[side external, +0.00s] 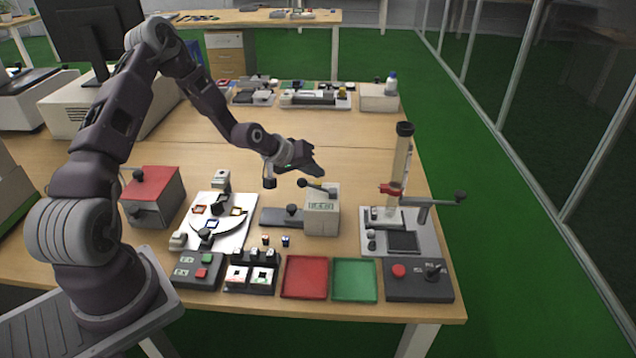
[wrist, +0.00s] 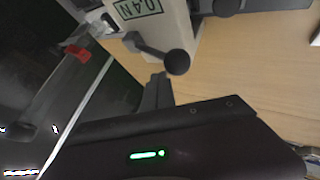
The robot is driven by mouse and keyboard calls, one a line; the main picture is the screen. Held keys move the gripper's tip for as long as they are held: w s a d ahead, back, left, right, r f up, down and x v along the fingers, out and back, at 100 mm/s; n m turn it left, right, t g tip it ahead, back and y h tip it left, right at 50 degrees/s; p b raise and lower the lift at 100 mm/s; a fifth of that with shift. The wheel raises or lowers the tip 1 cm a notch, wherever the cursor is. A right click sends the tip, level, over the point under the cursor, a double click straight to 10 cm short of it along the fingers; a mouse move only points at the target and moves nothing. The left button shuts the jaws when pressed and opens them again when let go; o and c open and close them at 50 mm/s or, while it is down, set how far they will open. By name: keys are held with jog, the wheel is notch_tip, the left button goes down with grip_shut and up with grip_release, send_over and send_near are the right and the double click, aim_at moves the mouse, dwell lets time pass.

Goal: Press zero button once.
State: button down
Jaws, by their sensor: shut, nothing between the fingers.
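A cream-coloured force gauge box (side external: 322,222) stands in the middle of the table, with a small greenish display. In the wrist view the box (wrist: 178,22) shows at the top, its display reading about 0.4N. A lever with a black ball knob (wrist: 177,62) sticks out from it; the knob (side external: 302,183) also shows in the side view. I cannot make out a button marked zero. My gripper (side external: 318,172) is shut and empty, tilted above the box and lever, apparently apart from them. Its fingers (wrist: 157,92) show just below the knob in the wrist view.
A white round-dial fixture (side external: 238,235) stands left of the gauge, a crank press (side external: 425,245) right. In front lie a button box (side external: 198,270), red tray (side external: 305,278), green tray (side external: 354,280) and control box (side external: 418,280).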

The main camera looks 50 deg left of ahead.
jog(key=shift+f, duration=0.1)
dwell(0.3)
jog(key=shift+f, duration=0.3)
jog(key=shift+f, duration=0.4)
dwell(0.5)
jog(key=shift+r, duration=0.8)
jog(key=shift+r, duration=2.55)
